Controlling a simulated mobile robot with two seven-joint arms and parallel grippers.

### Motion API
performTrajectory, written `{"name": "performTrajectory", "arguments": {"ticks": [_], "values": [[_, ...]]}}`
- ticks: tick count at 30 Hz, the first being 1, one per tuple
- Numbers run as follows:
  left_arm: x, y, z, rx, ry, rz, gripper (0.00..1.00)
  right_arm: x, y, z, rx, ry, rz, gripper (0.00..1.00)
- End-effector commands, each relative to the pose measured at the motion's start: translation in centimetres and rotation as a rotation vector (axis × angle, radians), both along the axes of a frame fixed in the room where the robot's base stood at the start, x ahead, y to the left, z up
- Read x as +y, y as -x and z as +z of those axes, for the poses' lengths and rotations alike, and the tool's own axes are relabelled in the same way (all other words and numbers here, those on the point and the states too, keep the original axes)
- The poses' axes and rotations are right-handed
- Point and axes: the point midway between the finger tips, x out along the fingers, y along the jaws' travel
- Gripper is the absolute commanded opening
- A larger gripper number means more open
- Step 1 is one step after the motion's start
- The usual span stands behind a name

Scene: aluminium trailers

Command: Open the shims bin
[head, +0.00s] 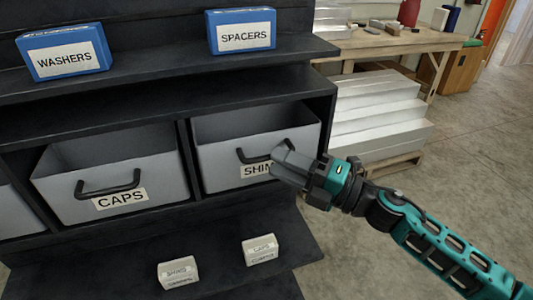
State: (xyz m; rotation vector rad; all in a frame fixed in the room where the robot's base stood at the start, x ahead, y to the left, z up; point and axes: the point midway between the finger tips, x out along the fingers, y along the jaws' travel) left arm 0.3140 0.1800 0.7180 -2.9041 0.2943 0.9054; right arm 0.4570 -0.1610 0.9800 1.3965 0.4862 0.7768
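The shims bin (222,169) is a light grey open-topped bin in the right compartment of the black shelf, its label (254,170) partly covered by my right gripper. Its black handle (250,156) shows on the left and its right part is hidden behind the fingers. My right gripper (290,163) is at the handle and front of this bin. I cannot tell whether the fingers are closed around the handle. The bin's inside shows above its front and looks empty where visible. My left gripper is not in view.
The caps bin (70,205) with its black handle sits to the left. Blue washers (65,54) and spacers (241,31) boxes stand above. Two small white labelled boxes (178,273) (261,249) lie on the black lower surface. Silver stacked steps and a workbench (400,38) stand right.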

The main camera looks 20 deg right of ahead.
Motion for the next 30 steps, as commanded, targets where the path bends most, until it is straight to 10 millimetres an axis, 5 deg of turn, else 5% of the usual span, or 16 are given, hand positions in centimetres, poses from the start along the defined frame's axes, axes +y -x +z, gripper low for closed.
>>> {"name": "performTrajectory", "arguments": {"ticks": [9, 20, 30], "values": [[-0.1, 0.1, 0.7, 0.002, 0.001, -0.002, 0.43, 2.5, -2.4, 0.6, -0.001, -0.001, 0.0, 0.36], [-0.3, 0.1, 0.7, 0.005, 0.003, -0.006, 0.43, 2.9, -2.6, 0.5, 0.001, -0.001, 0.0, 0.36], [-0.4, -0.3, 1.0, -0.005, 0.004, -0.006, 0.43, 2.8, -2.6, 0.5, 0.001, -0.001, 0.0, 0.04]]}}
